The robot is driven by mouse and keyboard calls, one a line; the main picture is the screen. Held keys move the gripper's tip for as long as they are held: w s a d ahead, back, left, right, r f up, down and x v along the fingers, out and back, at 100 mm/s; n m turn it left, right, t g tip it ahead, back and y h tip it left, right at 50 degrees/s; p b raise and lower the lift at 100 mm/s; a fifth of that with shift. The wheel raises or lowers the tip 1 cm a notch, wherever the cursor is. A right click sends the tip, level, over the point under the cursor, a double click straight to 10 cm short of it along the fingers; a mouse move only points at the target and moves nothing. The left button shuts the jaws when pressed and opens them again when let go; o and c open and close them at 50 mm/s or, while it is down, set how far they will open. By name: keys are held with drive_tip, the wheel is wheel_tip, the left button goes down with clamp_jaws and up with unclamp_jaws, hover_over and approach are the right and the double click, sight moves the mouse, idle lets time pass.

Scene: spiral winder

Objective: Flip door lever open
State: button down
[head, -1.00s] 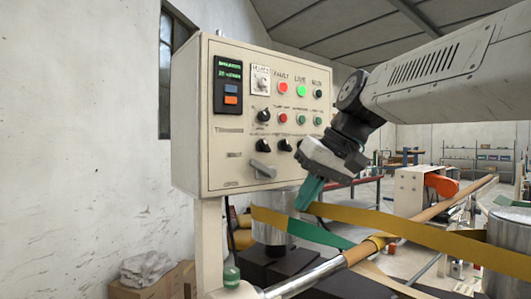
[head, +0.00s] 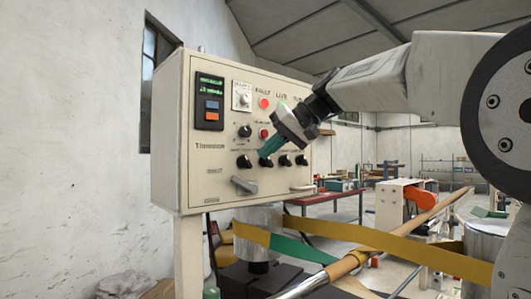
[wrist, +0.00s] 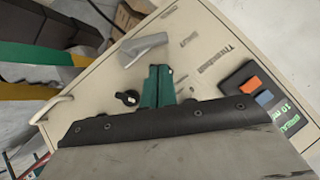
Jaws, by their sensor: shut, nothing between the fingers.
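The grey door lever (head: 244,185) is on the lower left of the beige control cabinet's door (head: 222,147), slanting down to the right in the head view. It also shows in the wrist view (wrist: 143,48), just beyond my fingertips and to their left. My gripper (head: 265,154) has green fingers, shut and empty, pointing at the panel by the row of black knobs, up and right of the lever. In the wrist view my fingers (wrist: 160,70) appear close to the lever. I cannot tell if they touch the panel.
Black knobs (head: 243,162) sit near my fingers, one also visible in the wrist view (wrist: 127,98). A pale pull handle (head: 302,189) is at the door's lower right. A yellow band (head: 400,252) and an orange-brown roller (head: 410,224) stretch across below right. A wall stands left.

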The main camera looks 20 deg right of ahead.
sight(248, 167)
drive_tip(key=x, duration=0.7)
drive_tip(key=shift+w+a+f, duration=0.2)
drive_tip(key=shift+w, duration=0.05)
drive_tip(key=shift+d, duration=0.1)
